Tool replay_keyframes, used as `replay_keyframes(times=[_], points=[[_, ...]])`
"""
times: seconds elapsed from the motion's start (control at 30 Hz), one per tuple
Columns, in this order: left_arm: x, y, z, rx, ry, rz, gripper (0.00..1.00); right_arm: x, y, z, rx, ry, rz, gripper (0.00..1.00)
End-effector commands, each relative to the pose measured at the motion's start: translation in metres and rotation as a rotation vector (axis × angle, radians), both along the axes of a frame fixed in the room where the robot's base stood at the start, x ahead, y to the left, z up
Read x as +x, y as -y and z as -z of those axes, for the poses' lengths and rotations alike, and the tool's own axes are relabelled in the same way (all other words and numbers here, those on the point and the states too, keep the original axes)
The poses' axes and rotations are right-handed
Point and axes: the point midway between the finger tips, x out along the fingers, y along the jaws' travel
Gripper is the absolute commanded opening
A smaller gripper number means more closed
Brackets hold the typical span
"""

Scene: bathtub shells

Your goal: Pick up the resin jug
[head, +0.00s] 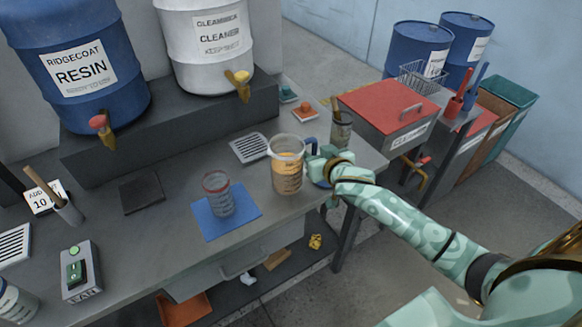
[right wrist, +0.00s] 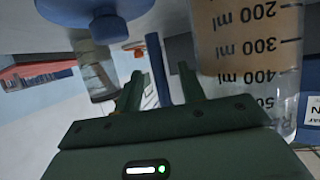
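The resin jug (head: 287,170) is a clear graduated jug with tan liquid and a blue handle (head: 311,148) on its right side. It stands on the grey bench near the front edge. My right gripper (head: 318,160) is at the handle, to the right of the jug. In the right wrist view, the jug (right wrist: 248,50) fills the right side, upside down. There the right gripper's two fingers (right wrist: 162,88) are apart, with the upright blue handle bar (right wrist: 157,68) showing between them. I cannot tell whether they touch it. My left gripper is out of view.
A red-rimmed clear cup (head: 217,195) stands on a blue mat (head: 240,225) left of the jug. Behind the right gripper stands a grey container (head: 341,130). The blue resin drum (head: 80,65) and white cleaner drum (head: 205,45) stand at the back. The bench's front edge is close.

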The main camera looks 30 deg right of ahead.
Motion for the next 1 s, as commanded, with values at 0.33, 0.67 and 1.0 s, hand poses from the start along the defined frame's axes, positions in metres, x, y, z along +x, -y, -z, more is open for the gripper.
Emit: replay_keyframes(times=[0.33, 0.67, 1.0], points=[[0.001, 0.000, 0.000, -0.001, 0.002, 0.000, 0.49, 0.002, 0.000, 0.000, 0.000, 0.000, 0.000, 0.09], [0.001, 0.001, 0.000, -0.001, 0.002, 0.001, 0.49, 0.002, 0.000, -0.001, 0.002, 0.003, 0.000, 0.00], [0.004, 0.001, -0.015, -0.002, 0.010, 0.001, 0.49, 0.002, 0.000, -0.031, 0.003, 0.007, 0.001, 0.00]])
